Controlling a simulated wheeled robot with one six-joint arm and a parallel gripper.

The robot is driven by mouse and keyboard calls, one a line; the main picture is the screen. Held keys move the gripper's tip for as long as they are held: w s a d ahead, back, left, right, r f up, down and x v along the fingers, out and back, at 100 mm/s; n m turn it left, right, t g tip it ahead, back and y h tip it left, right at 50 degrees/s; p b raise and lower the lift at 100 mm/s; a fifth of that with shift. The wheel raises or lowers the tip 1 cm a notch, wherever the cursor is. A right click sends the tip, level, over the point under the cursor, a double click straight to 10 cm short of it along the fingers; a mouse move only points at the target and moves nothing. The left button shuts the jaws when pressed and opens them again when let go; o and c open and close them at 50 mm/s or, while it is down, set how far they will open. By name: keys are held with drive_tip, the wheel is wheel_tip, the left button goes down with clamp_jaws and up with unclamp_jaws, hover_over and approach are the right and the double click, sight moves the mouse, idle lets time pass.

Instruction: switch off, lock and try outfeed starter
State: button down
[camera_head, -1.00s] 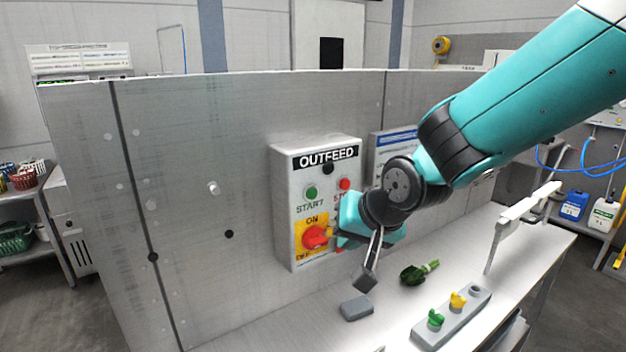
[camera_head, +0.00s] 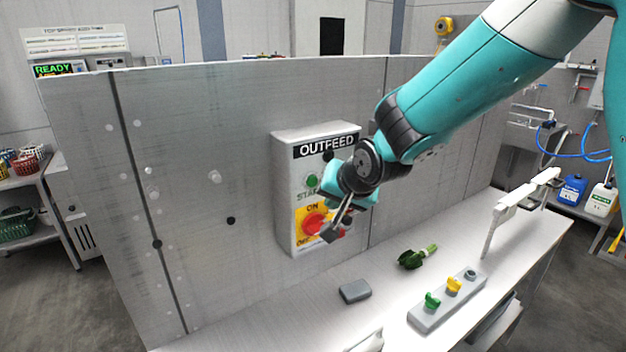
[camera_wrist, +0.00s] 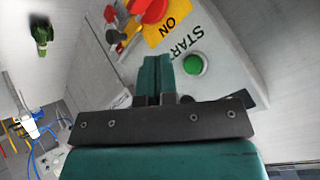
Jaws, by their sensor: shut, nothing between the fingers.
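The OUTFEED starter box (camera_head: 285,215) is fixed to the upright metal panel. Its green START button (camera_head: 312,181) shows at upper left, and also in the wrist view (camera_wrist: 193,64). The red rotary knob (camera_head: 314,223) sits on a yellow plate marked ON above and OFF below; it shows at the top of the wrist view (camera_wrist: 150,9). I cannot tell its setting. My gripper (camera_head: 325,186) is shut and empty, in front of the box near START; its fingers (camera_wrist: 155,66) are together in the wrist view. It hides the box's right side, including the stop button.
On the bench (camera_head: 300,320) below lie a grey block (camera_head: 355,291), a dark green leafy bunch (camera_head: 412,258) and a grey holder (camera_head: 425,318) with green (camera_head: 432,300) and yellow (camera_head: 453,285) pieces. A white rail (camera_head: 520,203) stands at the right.

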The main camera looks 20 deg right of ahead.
drive_tip(key=shift+w+a, duration=0.3)
drive_tip(key=shift+w, duration=0.65)
drive_tip(key=shift+w+a, duration=0.3)
drive_tip(key=shift+w, duration=0.6)
drive_tip(key=shift+w, duration=0.1)
idle(0.5)
drive_tip(key=shift+w+a, duration=0.15)
drive_tip(key=shift+w, duration=0.15)
drive_tip(key=shift+w+a, duration=0.15)
drive_tip(key=shift+w, duration=0.25)
idle(0.8)
drive_tip(key=shift+s, duration=0.1)
drive_tip(key=shift+s+d+b, duration=0.3)
drive_tip(key=shift+s, duration=0.4)
drive_tip(key=shift+s, duration=0.1)
drive_tip(key=s, duration=0.1)
drive_tip(key=s+d+b, duration=0.1)
drive_tip(key=s, duration=0.2)
drive_tip(key=shift+s+d, duration=0.25)
drive_tip(key=shift+s, duration=0.05)
